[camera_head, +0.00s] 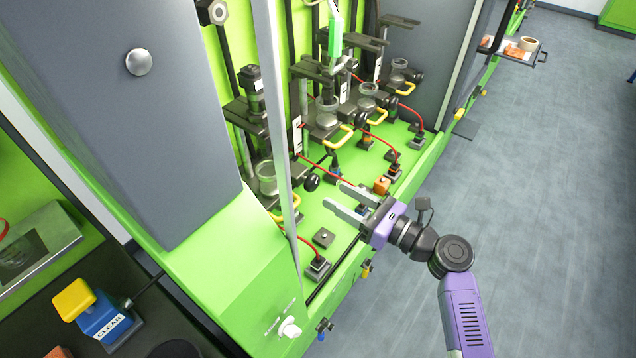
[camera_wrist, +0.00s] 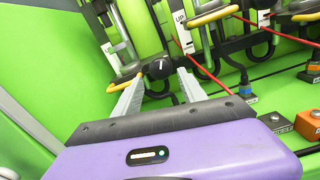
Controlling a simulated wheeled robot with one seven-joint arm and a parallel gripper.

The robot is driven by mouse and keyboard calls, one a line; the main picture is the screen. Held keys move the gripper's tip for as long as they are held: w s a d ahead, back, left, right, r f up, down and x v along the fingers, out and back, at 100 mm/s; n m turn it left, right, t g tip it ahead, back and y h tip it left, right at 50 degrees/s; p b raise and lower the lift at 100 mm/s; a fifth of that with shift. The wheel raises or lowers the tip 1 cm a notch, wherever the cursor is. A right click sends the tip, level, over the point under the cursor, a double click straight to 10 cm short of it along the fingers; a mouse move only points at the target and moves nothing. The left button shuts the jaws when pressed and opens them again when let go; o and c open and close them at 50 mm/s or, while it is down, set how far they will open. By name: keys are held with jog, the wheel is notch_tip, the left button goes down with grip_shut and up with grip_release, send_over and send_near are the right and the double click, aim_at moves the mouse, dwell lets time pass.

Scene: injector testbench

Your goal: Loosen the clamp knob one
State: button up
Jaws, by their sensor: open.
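My gripper (camera_head: 334,194) has a purple body and pale fingers. It is open and empty, above the green deck, with its fingers pointing at the knob. The fingertips also show in the wrist view (camera_wrist: 160,78). They look just short of the knob; exact contact cannot be told.
Red cables, yellow handles and an orange box (camera_head: 382,185) lie around the deck. Open floor (camera_head: 540,200) lies to the right.

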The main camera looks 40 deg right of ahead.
aim_at(315, 183)
jog(key=p+x, duration=0.1)
jog(key=x, duration=0.6)
jog(key=shift+c, duration=0.2)
grip_shut()
